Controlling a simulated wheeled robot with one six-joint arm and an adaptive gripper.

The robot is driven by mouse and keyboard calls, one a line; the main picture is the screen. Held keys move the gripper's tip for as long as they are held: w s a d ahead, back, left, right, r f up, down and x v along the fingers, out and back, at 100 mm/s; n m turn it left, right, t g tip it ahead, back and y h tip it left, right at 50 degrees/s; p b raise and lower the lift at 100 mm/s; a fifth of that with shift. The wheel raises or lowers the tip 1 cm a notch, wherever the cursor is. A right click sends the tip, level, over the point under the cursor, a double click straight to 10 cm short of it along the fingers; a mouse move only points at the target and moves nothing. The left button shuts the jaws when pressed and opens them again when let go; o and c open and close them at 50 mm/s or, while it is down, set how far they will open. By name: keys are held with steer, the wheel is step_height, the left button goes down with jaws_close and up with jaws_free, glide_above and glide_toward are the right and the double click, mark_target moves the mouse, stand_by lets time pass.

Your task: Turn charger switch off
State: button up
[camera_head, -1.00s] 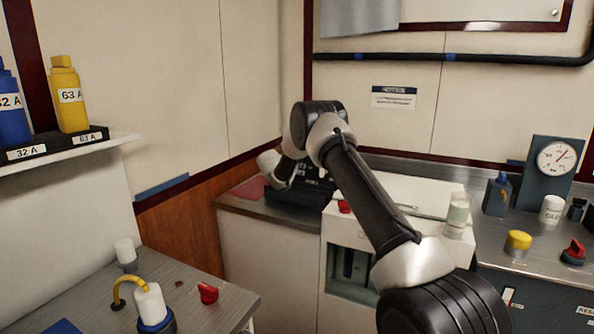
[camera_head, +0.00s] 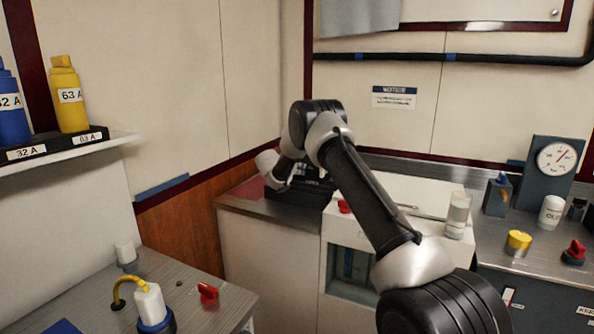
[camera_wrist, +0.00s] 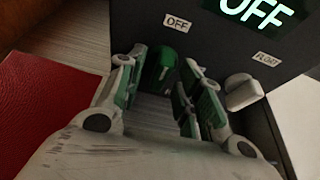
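The charger (camera_head: 300,193) is a dark box on the back-left counter, partly hidden behind my arm. In the wrist view its dark face (camera_wrist: 215,50) has a lit green display (camera_wrist: 262,10) reading OFF. A green-looking switch knob (camera_wrist: 160,66) sits below the OFF label, tilted a little. My gripper (camera_wrist: 163,82) is open, its fingers apart on either side of the knob; I see no clear contact. In the head view the fingers are hidden.
A red mat (camera_wrist: 45,110) lies left of the charger; a red knob (camera_head: 345,206) and a clear jar (camera_head: 458,214) are on the white cabinet to its right. A gauge (camera_head: 556,158) stands far right. A left bench (camera_head: 215,315) holds another red knob.

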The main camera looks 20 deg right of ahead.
steer(key=v, duration=1.1)
steer(key=shift+s, duration=0.15)
steer(key=shift+a, duration=0.15)
